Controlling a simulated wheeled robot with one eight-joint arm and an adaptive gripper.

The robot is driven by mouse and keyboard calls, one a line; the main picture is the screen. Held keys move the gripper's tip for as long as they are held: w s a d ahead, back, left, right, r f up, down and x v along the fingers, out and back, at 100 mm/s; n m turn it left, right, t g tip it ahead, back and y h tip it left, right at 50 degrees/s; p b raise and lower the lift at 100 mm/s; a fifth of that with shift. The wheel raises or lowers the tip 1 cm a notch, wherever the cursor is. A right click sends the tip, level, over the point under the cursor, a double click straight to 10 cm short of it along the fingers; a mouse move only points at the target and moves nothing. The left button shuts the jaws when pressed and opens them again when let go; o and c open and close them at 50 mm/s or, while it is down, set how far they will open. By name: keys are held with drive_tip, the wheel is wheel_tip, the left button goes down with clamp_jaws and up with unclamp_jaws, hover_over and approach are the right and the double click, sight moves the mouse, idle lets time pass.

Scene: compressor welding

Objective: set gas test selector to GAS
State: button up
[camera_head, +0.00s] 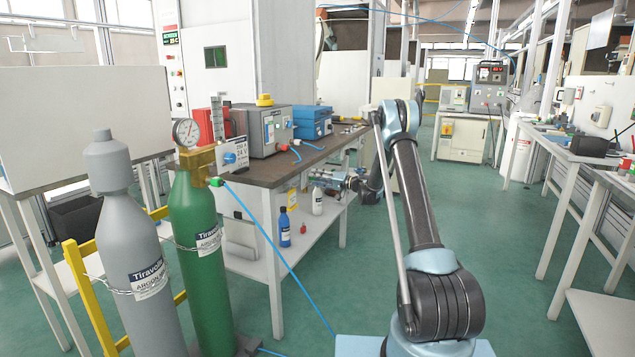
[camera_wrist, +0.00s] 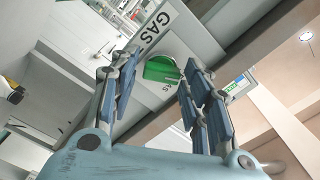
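In the wrist view a green knob (camera_wrist: 161,69) sits on a grey panel (camera_wrist: 202,42). My gripper (camera_wrist: 160,88) is open, with one finger on each side of the knob. Gaps show between the fingers and the knob, so it does not appear gripped. In the head view my gripper (camera_head: 328,178) is small, near the workbench's right side. I cannot pick out the knob there, and its exact setting is unclear.
The workbench (camera_head: 318,155) carries a grey welding unit (camera_head: 265,130) and blue boxes (camera_head: 312,121). Bottles stand on its lower shelf. Green (camera_head: 200,250) and grey (camera_head: 135,250) gas cylinders stand front left, with a blue hose (camera_head: 275,250) running to the floor. Floor right of my arm is clear.

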drive_tip(key=c, duration=0.5)
drive_tip(key=shift+m, duration=0.4)
drive_tip(key=m, duration=1.1)
drive_tip(key=shift+d+f, duration=0.1)
idle(0.3)
drive_tip(key=o, duration=1)
drive_tip(key=shift+o, duration=0.2)
